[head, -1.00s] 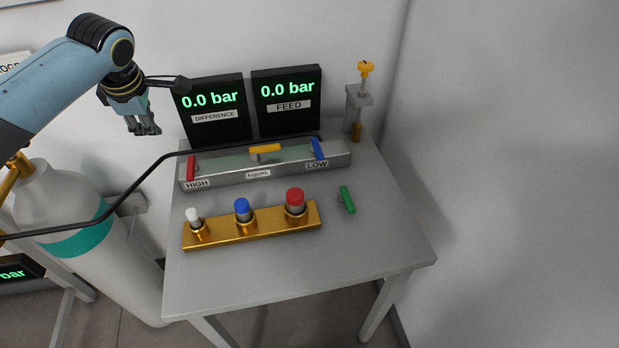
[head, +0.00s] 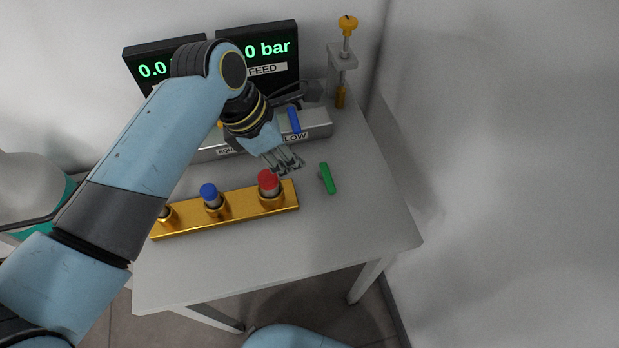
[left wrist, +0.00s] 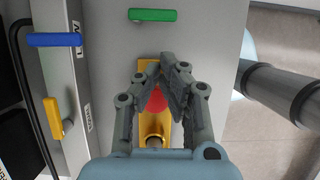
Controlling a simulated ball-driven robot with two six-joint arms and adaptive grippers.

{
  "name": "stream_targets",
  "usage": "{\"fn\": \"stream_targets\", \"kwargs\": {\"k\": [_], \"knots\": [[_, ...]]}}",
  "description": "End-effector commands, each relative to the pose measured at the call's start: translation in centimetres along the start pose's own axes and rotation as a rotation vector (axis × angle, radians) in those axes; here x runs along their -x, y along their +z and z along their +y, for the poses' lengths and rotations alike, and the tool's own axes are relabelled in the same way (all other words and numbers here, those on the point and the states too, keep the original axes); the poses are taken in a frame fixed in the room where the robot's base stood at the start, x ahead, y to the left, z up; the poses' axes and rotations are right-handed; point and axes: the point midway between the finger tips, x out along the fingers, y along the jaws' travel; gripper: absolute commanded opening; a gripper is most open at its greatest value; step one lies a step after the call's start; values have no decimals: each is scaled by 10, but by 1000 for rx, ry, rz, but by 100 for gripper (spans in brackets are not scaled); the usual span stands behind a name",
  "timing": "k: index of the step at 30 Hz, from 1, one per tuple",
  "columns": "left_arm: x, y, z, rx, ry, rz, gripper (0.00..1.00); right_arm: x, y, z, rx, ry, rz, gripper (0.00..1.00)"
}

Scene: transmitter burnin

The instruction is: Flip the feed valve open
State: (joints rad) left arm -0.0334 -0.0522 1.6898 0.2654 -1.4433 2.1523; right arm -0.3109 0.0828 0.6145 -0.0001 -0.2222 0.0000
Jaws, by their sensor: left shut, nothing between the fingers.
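A green lever handle (head: 327,179) stands at the right of the grey table, apart from the labelled manifold. I see no label on it. In the left wrist view the green handle (left wrist: 152,15) lies crosswise at the top, beyond the fingertips. My left gripper (head: 289,166) is shut and empty, above the table between the manifold and the red-capped fitting, left of the green handle and apart from it. Its fingers (left wrist: 177,62) partly hide the red cap in the wrist view. A FEED display (head: 270,55) stands behind, partly covered by my arm. My right gripper is not in view.
A gold block (head: 240,216) holds fittings with blue (head: 208,192) and red (head: 268,181) caps close to my gripper. The manifold (head: 318,126) has a blue lever (head: 294,118). A yellow-knobbed post (head: 342,60) stands at the back right. The table's front right is clear.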

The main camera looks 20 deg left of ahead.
Motion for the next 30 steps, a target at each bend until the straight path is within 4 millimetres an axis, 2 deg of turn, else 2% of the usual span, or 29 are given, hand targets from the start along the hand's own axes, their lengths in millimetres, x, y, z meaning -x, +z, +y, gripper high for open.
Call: {"fn": "stream_targets", "kwargs": {"k": [5, 12, 18, 22, 30], "knots": [[-17, 0, 0, 1, -2, 2, 0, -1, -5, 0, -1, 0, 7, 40], [-61, -1, 0, 1, -3, 2, 0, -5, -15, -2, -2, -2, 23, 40], [-90, -1, 0, 0, -1, 2, 0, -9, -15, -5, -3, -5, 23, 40], [-98, -1, 0, -1, 0, 1, 0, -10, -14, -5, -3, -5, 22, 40], [-99, 0, 0, -1, 1, 1, 0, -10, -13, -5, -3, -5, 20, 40]]}}
